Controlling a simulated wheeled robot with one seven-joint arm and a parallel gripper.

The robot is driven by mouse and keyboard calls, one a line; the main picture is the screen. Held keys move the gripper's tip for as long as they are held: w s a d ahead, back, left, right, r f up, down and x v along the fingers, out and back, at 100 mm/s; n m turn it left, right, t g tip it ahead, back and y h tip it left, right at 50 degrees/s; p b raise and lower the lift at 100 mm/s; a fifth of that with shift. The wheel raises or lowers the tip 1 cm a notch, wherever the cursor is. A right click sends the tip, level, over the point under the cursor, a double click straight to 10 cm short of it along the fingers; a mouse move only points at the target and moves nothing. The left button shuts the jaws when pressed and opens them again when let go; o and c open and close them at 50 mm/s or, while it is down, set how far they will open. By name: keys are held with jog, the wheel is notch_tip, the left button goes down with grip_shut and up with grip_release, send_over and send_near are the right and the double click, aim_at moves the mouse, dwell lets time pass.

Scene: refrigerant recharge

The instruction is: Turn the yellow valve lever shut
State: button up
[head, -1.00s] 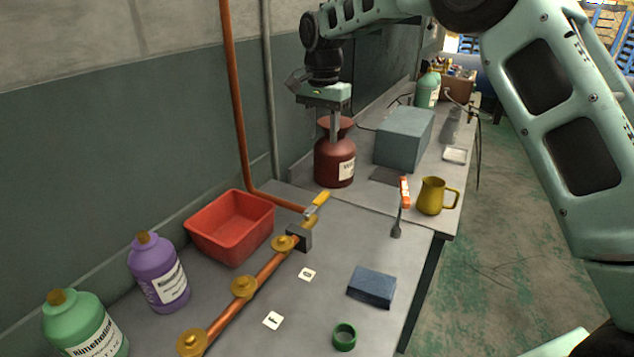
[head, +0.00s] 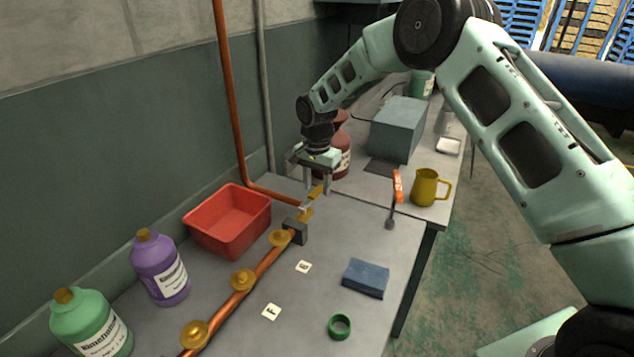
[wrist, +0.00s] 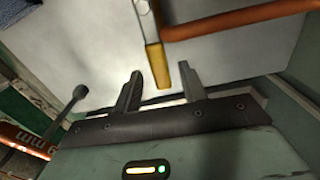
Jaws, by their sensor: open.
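The yellow valve lever (head: 315,192) stands at the far end of the copper pipe, by a dark grey block (head: 295,231) on the bench. In the wrist view its yellow handle (wrist: 157,66) points toward my gripper, and its metal shank runs up out of the picture. My gripper (head: 318,191) is open and points down over the lever's handle end. In the wrist view the two fingers (wrist: 160,80) stand on either side of the handle's tip, with gaps on both sides. I cannot tell whether the fingers are at the handle's height.
A red bin (head: 228,222) stands left of the pipe, and a vertical copper pipe (head: 232,100) rises behind it. A dark red bottle (head: 340,160) and a grey box (head: 398,130) are behind my gripper. An orange-handled tool (head: 397,188) and yellow mug (head: 427,188) are to the right.

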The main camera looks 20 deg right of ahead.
jog(key=shift+f, duration=0.3)
grip_shut()
